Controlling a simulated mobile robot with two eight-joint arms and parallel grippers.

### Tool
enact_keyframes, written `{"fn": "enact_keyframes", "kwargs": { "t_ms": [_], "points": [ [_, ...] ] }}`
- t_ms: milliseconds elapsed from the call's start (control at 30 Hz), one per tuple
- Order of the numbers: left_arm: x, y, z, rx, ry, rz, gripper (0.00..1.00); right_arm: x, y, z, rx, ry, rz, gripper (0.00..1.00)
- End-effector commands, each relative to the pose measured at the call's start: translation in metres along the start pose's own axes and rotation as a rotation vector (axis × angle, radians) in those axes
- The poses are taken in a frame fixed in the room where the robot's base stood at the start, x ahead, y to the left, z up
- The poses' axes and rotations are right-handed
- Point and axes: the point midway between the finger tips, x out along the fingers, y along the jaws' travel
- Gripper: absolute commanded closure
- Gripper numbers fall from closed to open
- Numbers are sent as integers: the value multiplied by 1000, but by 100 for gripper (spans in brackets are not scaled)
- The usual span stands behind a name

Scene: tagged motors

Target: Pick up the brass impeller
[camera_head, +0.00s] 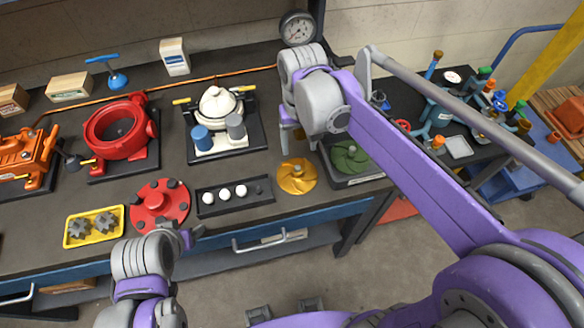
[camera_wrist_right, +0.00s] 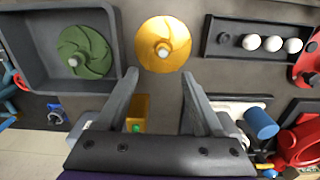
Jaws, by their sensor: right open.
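The brass impeller (camera_head: 297,177) is a golden round disc with curved vanes and a pale hub. It lies flat near the bench's front edge, between the black strip tray and the dark tray with a green impeller. It also shows whole in the right wrist view (camera_wrist_right: 163,44), just beyond the fingertips. My right gripper (camera_wrist_right: 159,76) is open and empty, with the impeller ahead of the gap between its fingers. In the head view the right gripper (camera_head: 291,137) hangs behind the impeller, partly hidden by its wrist. My left gripper (camera_head: 184,238) is near the front edge by the red disc; its jaws are unclear.
The green impeller (camera_head: 349,157) sits in a dark tray (camera_wrist_right: 33,62) close beside the brass one. The black strip tray (camera_head: 234,208) holds white balls. A red flange disc (camera_head: 159,203) and yellow tray (camera_head: 71,243) lie left. A pump (camera_head: 217,104) stands behind.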

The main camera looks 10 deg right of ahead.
Motion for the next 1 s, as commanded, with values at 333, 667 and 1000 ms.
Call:
{"fn": "enact_keyframes", "kwargs": {
  "t_ms": [333,667,1000],
  "points": [
    [2,0,3,0,-3,0,32,38,-1,1,0,2,0,31],
    [2,0,2,0,-2,0,32,82,-6,6,0,2,0,31],
    [2,0,2,0,-2,0,32,86,-5,6,0,3,0,38]
  ]
}}
